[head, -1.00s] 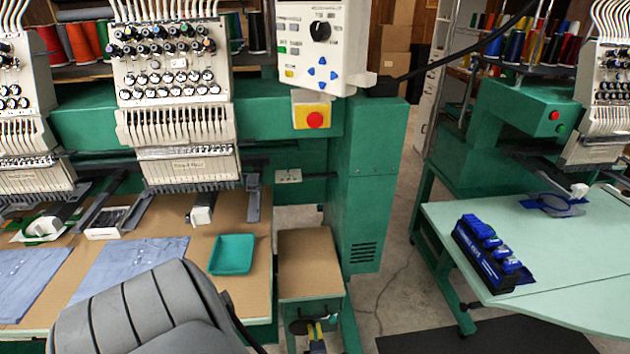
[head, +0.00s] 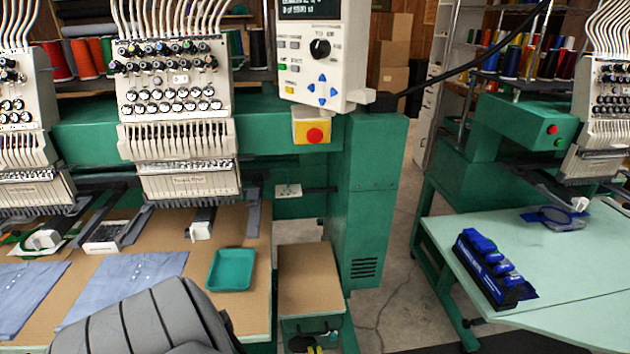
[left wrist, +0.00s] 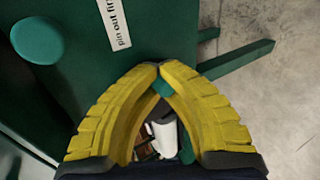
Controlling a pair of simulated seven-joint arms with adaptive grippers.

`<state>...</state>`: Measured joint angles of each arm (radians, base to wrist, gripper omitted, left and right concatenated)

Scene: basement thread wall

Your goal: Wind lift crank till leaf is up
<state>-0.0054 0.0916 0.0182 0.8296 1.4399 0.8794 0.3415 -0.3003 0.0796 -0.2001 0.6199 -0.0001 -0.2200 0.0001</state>
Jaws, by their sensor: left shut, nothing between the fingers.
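A small brown-topped leaf (head: 310,278) with a green edge shows in the head view, between the long sewing table and the green cabinet. Its top looks level. My left gripper (head: 305,348) is at the bottom edge of the head view, below the front of the leaf and mostly cut off. In the left wrist view its yellow fingers (left wrist: 158,68) meet at the tips, with nothing held. A white rounded piece (left wrist: 163,135) shows beyond the fingers; I cannot tell if it belongs to the crank. No crank is clearly seen. My right gripper is not in view.
In the left wrist view, a green round knob (left wrist: 37,40) and a partly cut-off label (left wrist: 119,22) are close by, with green legs (left wrist: 235,60) over concrete. A green cabinet (head: 370,200) stands right of the leaf. A teal tray (head: 231,269) sits on the table at left.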

